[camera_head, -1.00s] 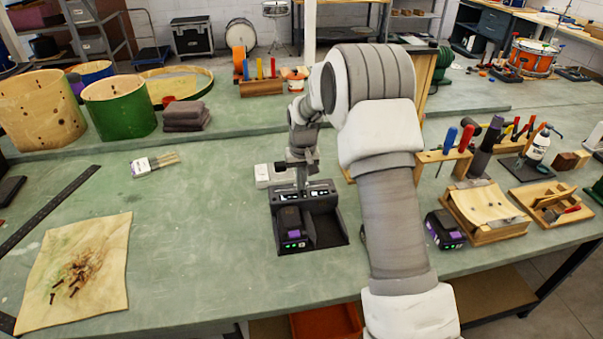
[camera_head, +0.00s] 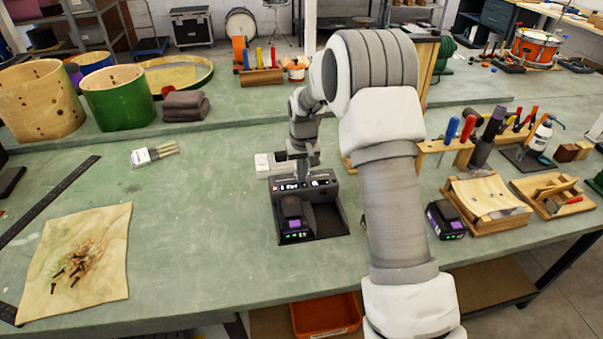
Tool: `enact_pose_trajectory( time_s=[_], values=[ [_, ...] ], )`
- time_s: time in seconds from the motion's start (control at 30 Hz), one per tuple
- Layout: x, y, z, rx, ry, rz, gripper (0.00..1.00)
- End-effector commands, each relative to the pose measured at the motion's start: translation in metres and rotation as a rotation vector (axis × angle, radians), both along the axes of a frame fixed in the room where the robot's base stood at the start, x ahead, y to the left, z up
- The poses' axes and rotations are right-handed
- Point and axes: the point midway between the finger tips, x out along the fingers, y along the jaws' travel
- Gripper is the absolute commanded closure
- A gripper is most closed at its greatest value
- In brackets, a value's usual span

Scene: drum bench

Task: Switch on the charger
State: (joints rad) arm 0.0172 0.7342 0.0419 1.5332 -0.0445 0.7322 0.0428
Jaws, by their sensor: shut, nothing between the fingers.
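The charger (camera_head: 328,187) is a dark two-bay unit on the green bench, with small lit marks along its back panel. A battery with a purple patch and green lights (camera_head: 293,220) sits in its left bay. The right bay is empty. A second purple-marked battery (camera_head: 445,220) stands on the bench to the right, beyond my arm. My gripper (camera_head: 302,174) is shut and empty, pointing down at the charger's back panel. I cannot tell whether its tips touch the panel. A white block (camera_head: 263,163), perhaps a power socket, lies behind the charger, partly hidden by my gripper.
A wooden tool rack (camera_head: 440,148) and a wooden cradle (camera_head: 487,205) stand to the right. A stained cloth with screws (camera_head: 105,285) and a long dark ruler (camera_head: 45,205) lie at left. Drum shells (camera_head: 120,108) stand behind.

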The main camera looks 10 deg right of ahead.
Motion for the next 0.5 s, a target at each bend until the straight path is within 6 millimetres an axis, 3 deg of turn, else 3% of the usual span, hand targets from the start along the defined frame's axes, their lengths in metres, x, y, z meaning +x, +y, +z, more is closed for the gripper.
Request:
enact_pose_trajectory(
  time_s=[0.17, 0.5],
  values=[
    [-0.0103, 0.0000, -0.0004, 0.000, 0.008, 0.000, 1.00],
    [-0.0102, 0.0000, 0.0020, 0.000, 0.004, 0.000, 1.00]
  ],
)
